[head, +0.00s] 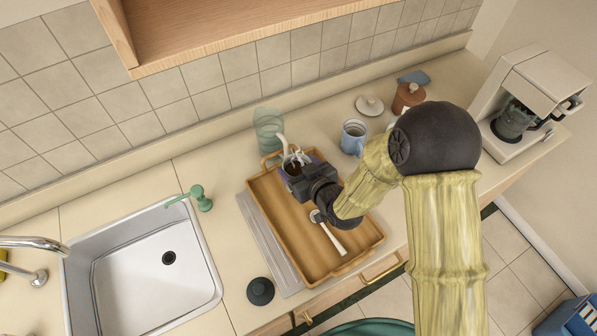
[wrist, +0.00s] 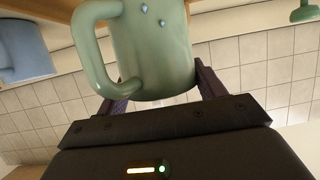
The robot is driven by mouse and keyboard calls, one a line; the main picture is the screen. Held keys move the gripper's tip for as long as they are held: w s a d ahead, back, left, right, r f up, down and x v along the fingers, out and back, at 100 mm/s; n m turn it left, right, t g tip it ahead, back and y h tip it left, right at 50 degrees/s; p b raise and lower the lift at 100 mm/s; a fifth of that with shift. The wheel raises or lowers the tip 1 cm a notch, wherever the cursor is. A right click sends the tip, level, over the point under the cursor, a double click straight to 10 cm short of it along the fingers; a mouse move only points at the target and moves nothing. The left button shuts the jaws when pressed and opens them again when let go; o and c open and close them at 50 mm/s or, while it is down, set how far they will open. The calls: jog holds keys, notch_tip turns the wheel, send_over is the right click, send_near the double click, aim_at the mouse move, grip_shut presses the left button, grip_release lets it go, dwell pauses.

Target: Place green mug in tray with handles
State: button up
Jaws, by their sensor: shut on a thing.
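The green mug (wrist: 150,50) fills the upper middle of the wrist view, its handle to the left and its far end cut off by the frame. My gripper (wrist: 158,82) is shut on it, one finger at each side. In the head view my gripper (head: 297,166) is over the back left part of the wooden tray with handles (head: 284,224). A spoon-like utensil (head: 331,236) lies on the tray, partly behind my arm.
The sink (head: 150,262) is left, the coffee machine (head: 525,100) right. A dark round knob (head: 260,291) lies in front.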

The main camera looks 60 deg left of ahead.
aim_at(291, 168)
notch_tip(291, 168, down, 3)
jog(key=shift+a+r+p, duration=0.1)
jog(key=shift+p, duration=0.3)
jog(key=shift+f+b, duration=0.3)
jog(key=shift+f, duration=0.05)
jog(key=o, duration=1.3)
jog(key=shift+o, duration=0.2)
jog(key=shift+s, duration=0.1)
jog(key=shift+r, duration=0.15)
